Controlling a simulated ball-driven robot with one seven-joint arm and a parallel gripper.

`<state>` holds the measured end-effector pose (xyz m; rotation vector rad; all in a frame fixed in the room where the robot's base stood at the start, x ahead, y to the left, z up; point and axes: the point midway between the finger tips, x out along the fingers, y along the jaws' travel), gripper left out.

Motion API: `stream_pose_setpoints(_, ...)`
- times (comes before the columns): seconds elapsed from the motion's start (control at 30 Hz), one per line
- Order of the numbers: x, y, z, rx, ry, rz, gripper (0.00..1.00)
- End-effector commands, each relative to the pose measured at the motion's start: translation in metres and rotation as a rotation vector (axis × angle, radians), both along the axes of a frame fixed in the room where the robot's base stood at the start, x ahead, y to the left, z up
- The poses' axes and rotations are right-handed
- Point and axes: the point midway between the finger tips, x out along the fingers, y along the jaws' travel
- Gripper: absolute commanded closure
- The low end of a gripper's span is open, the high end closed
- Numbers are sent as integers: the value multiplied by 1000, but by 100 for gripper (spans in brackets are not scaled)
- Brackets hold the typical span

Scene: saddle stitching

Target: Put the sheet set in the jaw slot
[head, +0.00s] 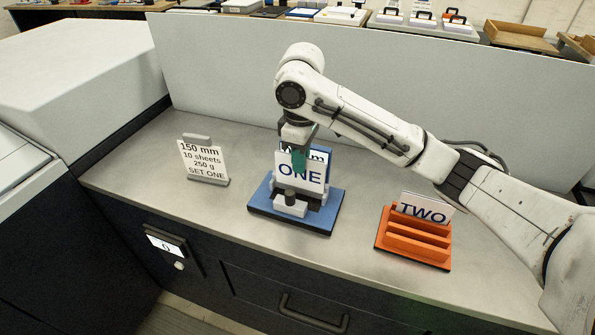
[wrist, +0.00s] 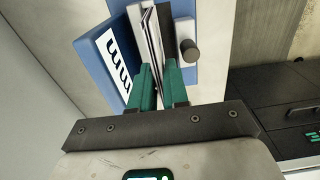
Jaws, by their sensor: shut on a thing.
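The sheet set (head: 300,172) is white, folded and marked ONE in blue. My gripper (head: 292,160), with green fingers, is shut on its upper part. The set stands nearly upright over the blue jaw fixture (head: 328,207), behind the front jaw block with a dark knob (head: 290,206). In the wrist view the folded sheets (wrist: 153,45) run from between the green fingers (wrist: 159,78) down between the blue back plate (wrist: 97,55) and the knobbed block (wrist: 188,50). The lower edge is hidden, so I cannot tell how deep it sits in the slot.
An orange holder (head: 412,245) with a card marked TWO (head: 425,208) stands to the right. A small sign (head: 203,162) reading 150 mm, SET ONE stands to the left. A pale panel (head: 220,75) rises behind.

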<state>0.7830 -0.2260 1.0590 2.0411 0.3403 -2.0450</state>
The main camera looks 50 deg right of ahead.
Motion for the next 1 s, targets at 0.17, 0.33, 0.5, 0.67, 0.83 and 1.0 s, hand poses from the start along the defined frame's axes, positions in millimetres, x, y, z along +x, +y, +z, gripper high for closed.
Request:
stream_pose_setpoints(0.17,8,-1,-9,1,-2,0,100)
stream_pose_setpoints(0.33,11,-3,-24,-1,2,-2,100)
stream_pose_setpoints(0.5,11,-3,-43,-2,0,-2,100)
stream_pose_setpoints(0.67,12,-2,-44,-2,-2,-1,100)
stream_pose_setpoints(0.83,11,-2,-47,0,-1,0,100)
stream_pose_setpoints(1.0,11,-2,-47,-1,-1,0,73)
